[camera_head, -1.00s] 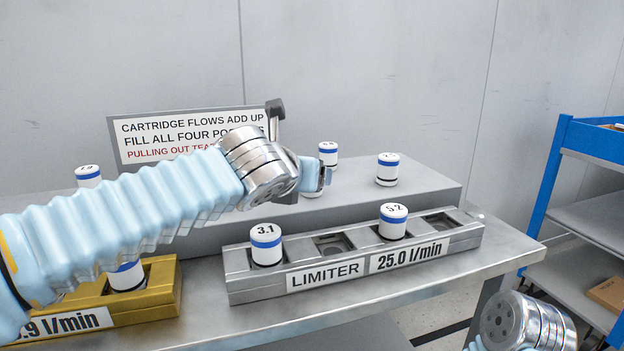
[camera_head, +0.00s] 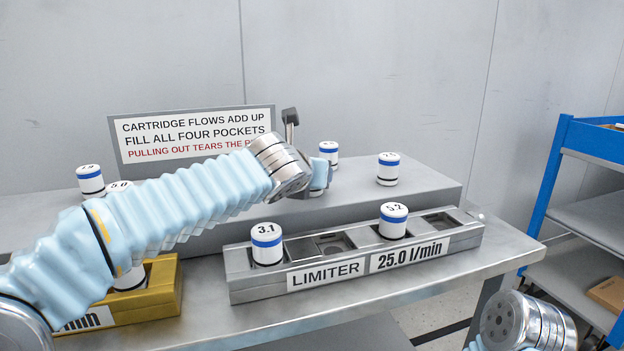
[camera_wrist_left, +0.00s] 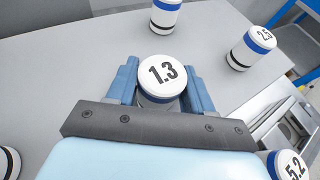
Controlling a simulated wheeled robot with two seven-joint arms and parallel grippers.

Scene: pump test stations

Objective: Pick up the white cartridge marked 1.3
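The white cartridge marked 1.3 (camera_wrist_left: 162,74) stands upright between the two blue fingers of my left gripper (camera_wrist_left: 163,90) in the left wrist view. The fingers are on either side of it with little or no visible gap; they look open around it, though contact is hard to judge. My right gripper is out of view; only part of my right arm shows at the bottom right.
In front is the LIMITER block (camera_head: 258,291) holding cartridges 3.1 (camera_head: 267,245) and 5.2 (camera_head: 393,222). A lever (camera_head: 290,118) and sign (camera_head: 190,140) are behind.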

